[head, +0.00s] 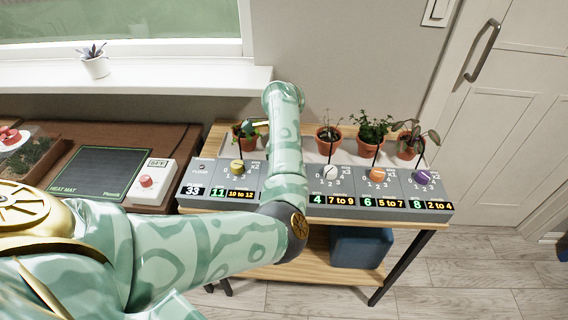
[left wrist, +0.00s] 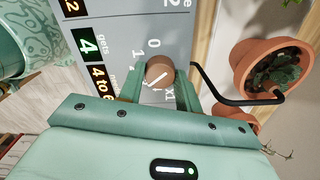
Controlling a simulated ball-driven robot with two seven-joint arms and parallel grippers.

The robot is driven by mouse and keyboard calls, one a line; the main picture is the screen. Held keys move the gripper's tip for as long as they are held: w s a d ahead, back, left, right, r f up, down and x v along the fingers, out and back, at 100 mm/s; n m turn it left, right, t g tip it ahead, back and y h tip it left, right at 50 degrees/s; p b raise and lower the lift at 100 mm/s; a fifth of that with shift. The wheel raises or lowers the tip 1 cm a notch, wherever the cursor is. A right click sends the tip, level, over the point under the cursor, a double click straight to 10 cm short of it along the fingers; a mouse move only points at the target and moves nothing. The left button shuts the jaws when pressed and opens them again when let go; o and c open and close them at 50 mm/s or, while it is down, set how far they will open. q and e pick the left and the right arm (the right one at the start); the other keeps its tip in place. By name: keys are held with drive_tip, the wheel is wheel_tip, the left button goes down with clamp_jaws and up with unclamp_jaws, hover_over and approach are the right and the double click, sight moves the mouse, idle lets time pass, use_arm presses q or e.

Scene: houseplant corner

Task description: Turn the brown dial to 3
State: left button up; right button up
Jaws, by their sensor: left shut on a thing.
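The brown dial (left wrist: 159,70) shows in the left wrist view on a grey panel (left wrist: 125,20), with printed digits, 0 and 1 among them, around it. My left gripper (left wrist: 161,83) is shut on the dial, one finger on each side. A pale pointer mark shows on the dial's face, but I cannot tell surely which digit it points at. Beside the dial, a display (left wrist: 88,46) reads a green 4 and an orange display reads "4 to 6", partly cut. In the head view my left arm hides the brown dial and the gripper. My right gripper is not in view.
Other dials stand along the panel: yellow (head: 237,166), white (head: 330,172), orange (head: 376,174) and purple (head: 423,177). Thin black tubes rise beside them to potted plants (head: 372,130) behind. A heat mat unit (head: 90,172) lies to the left.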

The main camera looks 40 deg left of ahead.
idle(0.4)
use_arm(q)
drive_tip(key=o, duration=1)
wheel_tip(320, 180, up, 16)
drive_tip(key=p, duration=0.7)
drive_tip(key=shift+r, duration=0.15)
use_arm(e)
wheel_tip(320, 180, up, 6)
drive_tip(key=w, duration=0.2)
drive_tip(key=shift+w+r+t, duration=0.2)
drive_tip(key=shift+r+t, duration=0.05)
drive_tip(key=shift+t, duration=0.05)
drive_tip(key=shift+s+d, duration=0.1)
